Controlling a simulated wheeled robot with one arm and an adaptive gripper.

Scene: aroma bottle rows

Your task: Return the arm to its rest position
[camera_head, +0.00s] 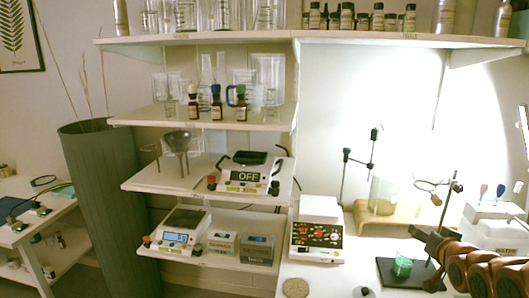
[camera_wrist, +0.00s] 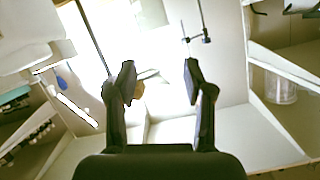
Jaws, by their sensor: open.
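My gripper (camera_wrist: 160,80) is in the wrist view. Its two dark fingers stand well apart with nothing held between them. Behind them are a pale wall, a bright patch and thin metal rods. In the camera_head view my arm shows as reddish-brown links at the lower right, in front of the bench. Three brown dropper bottles, a left one (camera_head: 193,106), a middle one (camera_head: 217,104) and a right one (camera_head: 241,105), stand in a row on the middle shelf (camera_head: 150,117), away from the arm.
A top shelf (camera_head: 200,38) holds glassware and small bottles. Lower shelves hold a funnel, balances and boxes. A tall green planter (camera_head: 110,210) stands left.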

